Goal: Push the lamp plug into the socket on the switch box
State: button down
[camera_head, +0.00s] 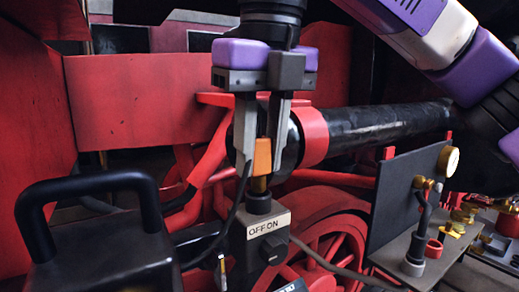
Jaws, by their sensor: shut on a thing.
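My gripper (261,152) points straight down and is shut on the lamp plug (262,157), an orange body with a brass-coloured lower end. The plug is upright, directly above the dark round socket (258,203) on top of the switch box (259,240). The plug's lower end meets the socket's top in this view; I cannot tell how deep it sits. The switch box is dark grey with a pale "OFF ON" label (268,224) and a black switch below it. A thin dark cable runs down beside the plug on the left.
A black box with a thick handle (90,190) stands at the left front. A grey panel and shelf with a gauge (448,160) and brass fittings stand at the right. Behind are a black cylinder (390,125) and red wheels (335,240). A cable trails right from the switch box.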

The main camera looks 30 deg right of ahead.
jog(key=shift+f, duration=1.05)
dwell(1.4)
jog(key=c, duration=1.1)
grip_release()
jog(key=shift+o, duration=0.2)
jog(key=shift+s+r, duration=0.2)
jog(key=shift+r, duration=1.1)
jog(key=shift+s+r, duration=0.2)
jog(key=shift+r, duration=1.1)
jog(key=shift+s+r, duration=0.2)
jog(key=shift+r, duration=1.1)
